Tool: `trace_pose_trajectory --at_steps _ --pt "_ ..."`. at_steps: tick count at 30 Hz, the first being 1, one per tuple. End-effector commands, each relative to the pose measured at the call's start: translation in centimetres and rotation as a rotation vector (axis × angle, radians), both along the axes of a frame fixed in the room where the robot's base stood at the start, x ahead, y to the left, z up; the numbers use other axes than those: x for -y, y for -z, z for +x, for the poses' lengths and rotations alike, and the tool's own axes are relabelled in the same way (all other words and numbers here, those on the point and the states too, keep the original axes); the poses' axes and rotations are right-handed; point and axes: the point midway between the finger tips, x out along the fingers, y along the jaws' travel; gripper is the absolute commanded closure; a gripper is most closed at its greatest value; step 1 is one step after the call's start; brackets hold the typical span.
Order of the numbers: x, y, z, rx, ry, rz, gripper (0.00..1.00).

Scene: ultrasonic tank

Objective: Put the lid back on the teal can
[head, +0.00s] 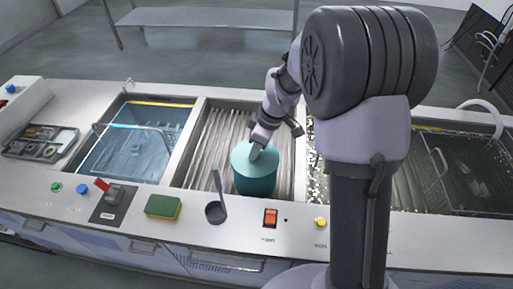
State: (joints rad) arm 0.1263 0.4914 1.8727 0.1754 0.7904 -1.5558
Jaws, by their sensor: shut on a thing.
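The teal can (257,186) stands upright in the middle basin (222,104), which has a ribbed, pale floor. A lighter teal, round lid (242,160) shows at the can's top. My gripper (256,151) reaches down from the upper right and is shut on the lid at its middle. The lid looks level and lined up over the can. From this angle I cannot tell whether it touches the rim all round. The fingertips and the lid's grip are partly hidden by the gripper.
A blue-water tank (130,150) lies left and a dark tank (450,165) right. A parts tray (68,139) sits far left.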

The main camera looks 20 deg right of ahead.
Motion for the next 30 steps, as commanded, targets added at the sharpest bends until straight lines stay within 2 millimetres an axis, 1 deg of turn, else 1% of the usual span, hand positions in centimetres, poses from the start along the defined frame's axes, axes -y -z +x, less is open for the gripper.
trace_pose_trajectory --at_steps 29,30 --pt "0.01 0.11 0.02 0.001 0.0 -0.001 1.0" --pt "0.01 0.11 0.02 0.001 0.0 -0.001 0.68"
